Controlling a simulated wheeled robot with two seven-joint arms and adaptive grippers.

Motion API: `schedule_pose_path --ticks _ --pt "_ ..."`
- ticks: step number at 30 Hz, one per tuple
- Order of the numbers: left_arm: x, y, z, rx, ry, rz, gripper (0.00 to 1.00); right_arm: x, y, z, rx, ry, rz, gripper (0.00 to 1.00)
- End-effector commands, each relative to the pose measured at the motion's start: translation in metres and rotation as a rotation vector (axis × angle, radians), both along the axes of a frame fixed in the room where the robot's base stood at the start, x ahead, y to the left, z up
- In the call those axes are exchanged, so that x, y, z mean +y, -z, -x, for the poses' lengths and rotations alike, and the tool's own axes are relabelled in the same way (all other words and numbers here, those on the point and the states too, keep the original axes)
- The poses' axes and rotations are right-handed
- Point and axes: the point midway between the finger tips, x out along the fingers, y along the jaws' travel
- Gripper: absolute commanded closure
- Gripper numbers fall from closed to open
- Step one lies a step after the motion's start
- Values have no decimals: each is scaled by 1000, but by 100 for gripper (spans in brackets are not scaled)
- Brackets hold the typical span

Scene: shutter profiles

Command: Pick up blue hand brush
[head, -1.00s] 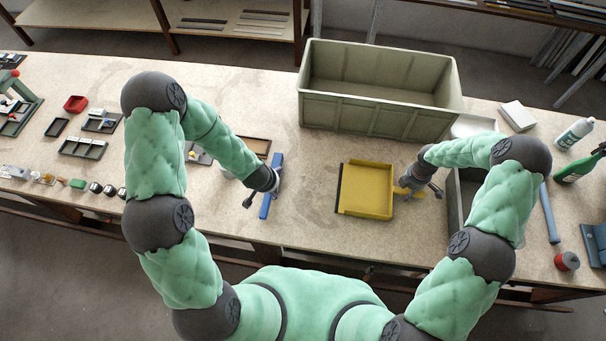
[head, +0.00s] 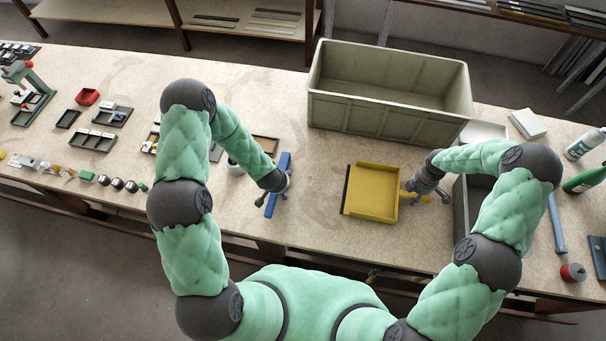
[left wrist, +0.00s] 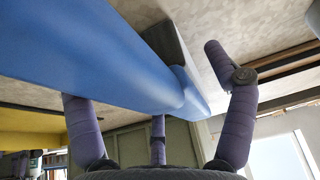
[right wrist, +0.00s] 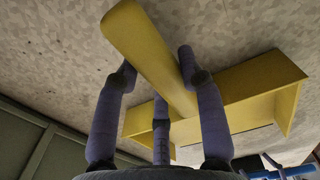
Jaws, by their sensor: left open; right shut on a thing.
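The blue hand brush (head: 270,205) lies on the workbench left of the yellow dustpan. My left gripper (head: 275,189) is low over its middle and hides part of it. In the left wrist view the brush (left wrist: 95,50) runs diagonally across, close in front of the spread fingers (left wrist: 158,105). The left gripper is open; I cannot tell whether a finger touches the brush. My right gripper (head: 425,193) is shut on the handle of the yellow dustpan (head: 371,194). In the right wrist view that handle (right wrist: 150,55) passes between the fingers.
A large grey-green crate (head: 390,115) stands behind the dustpan. A grey bin (head: 461,215) is close to the right of my right gripper. Small trays (head: 93,139) and parts cover the left of the bench. Bare bench lies between brush and dustpan.

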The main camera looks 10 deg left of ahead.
Motion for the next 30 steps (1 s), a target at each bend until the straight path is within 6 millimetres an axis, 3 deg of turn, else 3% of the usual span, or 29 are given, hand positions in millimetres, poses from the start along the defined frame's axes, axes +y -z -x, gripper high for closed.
schedule_pose_path --ticks 2,9,20,30 --pt "0 0 0 0 0 0 19 0 0 0 -1 0 0 100" --pt "0 0 0 1 0 0 86 0 0 0 -1 0 0 100" --pt "0 -5 0 -1 1 0 87 0 0 0 0 0 0 100" --pt "0 -59 -2 -6 1 -1 87 0 0 0 0 0 0 100"
